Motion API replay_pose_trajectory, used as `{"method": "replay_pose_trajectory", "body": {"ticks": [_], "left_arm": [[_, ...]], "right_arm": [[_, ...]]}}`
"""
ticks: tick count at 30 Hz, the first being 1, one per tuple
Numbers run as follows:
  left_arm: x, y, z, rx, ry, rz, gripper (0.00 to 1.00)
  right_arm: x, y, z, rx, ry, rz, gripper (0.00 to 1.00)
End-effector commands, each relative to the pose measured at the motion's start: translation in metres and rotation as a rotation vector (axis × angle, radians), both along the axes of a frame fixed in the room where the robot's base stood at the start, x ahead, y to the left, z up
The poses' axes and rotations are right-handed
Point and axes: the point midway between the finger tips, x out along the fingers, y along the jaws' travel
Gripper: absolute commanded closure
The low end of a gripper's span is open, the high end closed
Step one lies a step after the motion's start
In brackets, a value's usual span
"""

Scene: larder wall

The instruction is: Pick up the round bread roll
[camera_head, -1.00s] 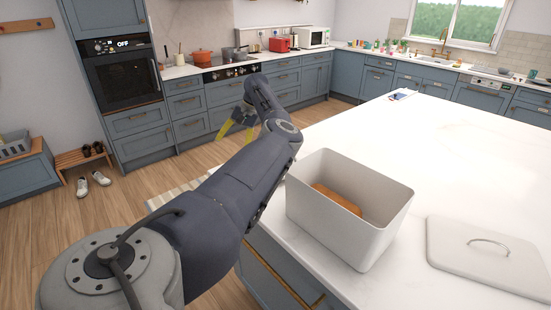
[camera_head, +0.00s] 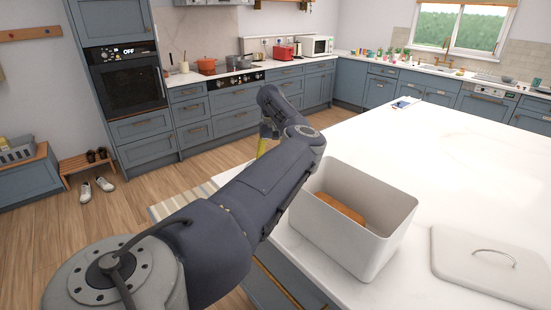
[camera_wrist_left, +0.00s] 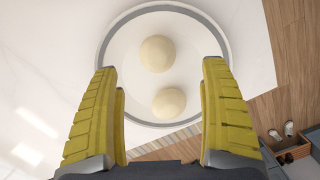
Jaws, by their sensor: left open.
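In the left wrist view, two pale, round, roll-like pieces sit on a round white dish with a grey rim (camera_wrist_left: 104,62). One round piece (camera_wrist_left: 157,54) is near the dish's middle and the other round piece (camera_wrist_left: 169,103) is closer to my gripper. I cannot tell for sure which is the bread roll. My left gripper (camera_wrist_left: 160,68) is open, its yellow fingers on either side of the pieces in the picture, holding nothing. In the head view only a bit of the left gripper (camera_head: 263,146) shows past my arm, and the dish is hidden. My right gripper is out of view.
A white open bin (camera_head: 345,243) with a brown loaf (camera_head: 340,207) inside stands on the white counter (camera_head: 420,150), close beside my arm. A lid with a handle (camera_head: 490,265) lies to its right. The counter's far part is mostly clear.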

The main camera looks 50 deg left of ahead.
Motion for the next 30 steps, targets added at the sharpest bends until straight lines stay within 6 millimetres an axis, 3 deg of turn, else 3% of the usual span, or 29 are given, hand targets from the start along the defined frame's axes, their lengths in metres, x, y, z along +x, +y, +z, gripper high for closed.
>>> {"method": "replay_pose_trajectory", "body": {"ticks": [6, 14, 24, 30], "left_arm": [[-0.001, -0.004, -0.024, -0.001, 0.0, -0.001, 0.2], [-0.001, -0.005, -0.035, 0.0, 0.001, -0.002, 0.2], [0.0, -0.011, -0.073, 0.0, 0.0, -0.003, 0.2], [0.0, -0.012, -0.082, 0.0, 0.0, -0.002, 0.2]], "right_arm": [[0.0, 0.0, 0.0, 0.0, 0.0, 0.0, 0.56], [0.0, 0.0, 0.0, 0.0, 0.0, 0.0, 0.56], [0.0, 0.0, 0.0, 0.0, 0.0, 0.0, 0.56], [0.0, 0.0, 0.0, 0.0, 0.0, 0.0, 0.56]]}}
